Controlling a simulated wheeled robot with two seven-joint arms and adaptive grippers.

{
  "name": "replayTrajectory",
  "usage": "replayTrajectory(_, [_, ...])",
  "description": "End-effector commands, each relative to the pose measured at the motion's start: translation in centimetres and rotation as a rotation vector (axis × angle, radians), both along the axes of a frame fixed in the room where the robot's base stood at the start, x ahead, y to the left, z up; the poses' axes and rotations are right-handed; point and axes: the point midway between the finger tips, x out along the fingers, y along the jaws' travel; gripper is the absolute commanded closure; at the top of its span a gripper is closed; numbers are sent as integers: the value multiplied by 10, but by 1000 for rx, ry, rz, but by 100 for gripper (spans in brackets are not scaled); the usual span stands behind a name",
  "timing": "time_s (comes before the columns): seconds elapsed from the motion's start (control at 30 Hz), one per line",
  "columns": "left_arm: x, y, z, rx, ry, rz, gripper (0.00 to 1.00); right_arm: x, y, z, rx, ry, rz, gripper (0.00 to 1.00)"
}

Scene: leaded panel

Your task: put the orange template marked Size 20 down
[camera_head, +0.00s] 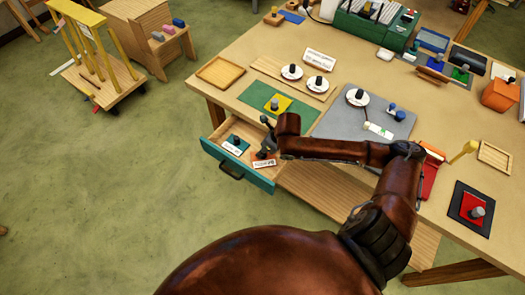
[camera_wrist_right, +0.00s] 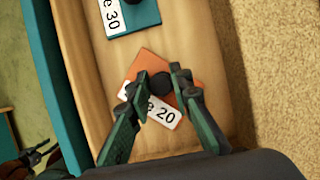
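The orange template (camera_wrist_right: 188,68) has a black knob and a white label partly hidden, reading "e 20". It is in the open teal-fronted drawer (camera_head: 259,180), and it also shows in the head view (camera_head: 263,163). My right gripper (camera_wrist_right: 157,85) has a finger on each side of the knob, seemingly touching it, over the drawer floor. It also shows in the head view (camera_head: 264,148). The template looks at or very near the drawer floor; any small gap cannot be told. My left gripper (camera_wrist_right: 42,154) shows small at the lower left of the wrist view, fingers apart and empty.
A blue template (camera_wrist_right: 133,14) marked 30 lies in the same drawer, beside the orange one. The drawer's walls are close around. On the table (camera_head: 225,102) above are a green mat (camera_head: 258,95) with a yellow template, a grey mat (camera_head: 340,122) and a wooden tray (camera_head: 220,72).

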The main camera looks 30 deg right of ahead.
Motion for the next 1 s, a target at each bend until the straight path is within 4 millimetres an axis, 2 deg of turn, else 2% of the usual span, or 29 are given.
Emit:
replayTrajectory(0.2, [0, 0, 0, 0, 0, 0, 60, 0, 0, 0, 0, 0, 0, 64])
replayTrajectory(0.57, [0, 0, 1, 0, 0, 0, 60, -2, -1, 6, 0, -1, 0, 64])
replayTrajectory(0.67, [1, 0, 5, 1, -2, 0, 60, -5, -3, 18, -3, -3, -1, 64])
replayTrajectory(1.0, [6, 1, 21, 1, -10, -1, 60, -30, -13, 83, -2, -3, 0, 64])
